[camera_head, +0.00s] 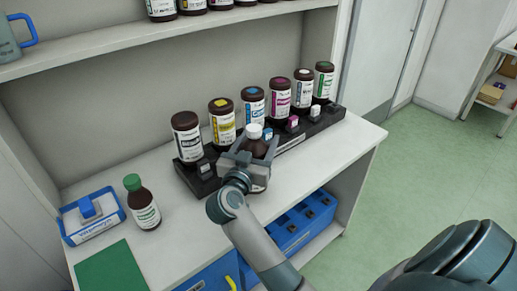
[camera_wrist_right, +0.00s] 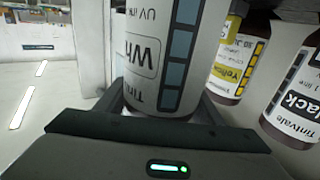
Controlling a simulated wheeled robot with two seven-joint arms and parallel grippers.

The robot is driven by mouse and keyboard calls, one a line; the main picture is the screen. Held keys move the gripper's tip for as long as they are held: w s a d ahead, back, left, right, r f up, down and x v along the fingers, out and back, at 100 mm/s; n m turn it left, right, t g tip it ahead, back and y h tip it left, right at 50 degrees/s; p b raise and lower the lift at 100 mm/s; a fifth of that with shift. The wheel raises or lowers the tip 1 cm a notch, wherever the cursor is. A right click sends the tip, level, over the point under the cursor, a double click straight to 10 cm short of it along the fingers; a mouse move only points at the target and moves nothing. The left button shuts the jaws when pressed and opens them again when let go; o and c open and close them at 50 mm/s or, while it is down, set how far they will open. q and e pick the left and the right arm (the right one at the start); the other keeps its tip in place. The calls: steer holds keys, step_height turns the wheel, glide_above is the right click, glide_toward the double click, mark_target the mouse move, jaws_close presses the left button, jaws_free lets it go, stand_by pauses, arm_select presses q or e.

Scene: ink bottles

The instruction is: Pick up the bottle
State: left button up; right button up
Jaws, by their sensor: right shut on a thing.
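A dark brown bottle (camera_head: 256,146) with a white cap stands roughly upright in my right gripper (camera_head: 254,153), in front of the black rack (camera_head: 327,123). In the right wrist view its white label (camera_wrist_right: 160,55) shows "Wh" and "UV in", upside down. My right gripper (camera_wrist_right: 160,112) is shut around the bottle, one finger on each side. The bottle's lower end is mostly hidden by the gripper in the head view; I cannot tell whether it touches the counter. My left gripper is not in view.
Several inverted ink bottles stand in the rack, including black (camera_head: 187,137), yellow (camera_head: 222,121) and magenta (camera_head: 279,97). A green-capped bottle (camera_head: 146,207), blue tray (camera_head: 65,232) and green mat (camera_head: 111,270) are at left. A shelf (camera_head: 120,44) runs above. The counter's right front is clear.

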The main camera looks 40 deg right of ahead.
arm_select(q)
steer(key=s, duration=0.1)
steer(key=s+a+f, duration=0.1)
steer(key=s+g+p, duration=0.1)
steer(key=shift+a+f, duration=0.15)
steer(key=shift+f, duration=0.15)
arm_select(e)
steer(key=s+d+r, duration=0.7)
steer(key=s, duration=0.2)
steer(key=shift+s+r, duration=0.15)
steer(key=shift+r, duration=0.1)
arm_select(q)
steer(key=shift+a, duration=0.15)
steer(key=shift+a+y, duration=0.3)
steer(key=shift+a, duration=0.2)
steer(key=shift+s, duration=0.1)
arm_select(e)
steer(key=shift+s+a, duration=0.1)
steer(key=shift+a, duration=0.05)
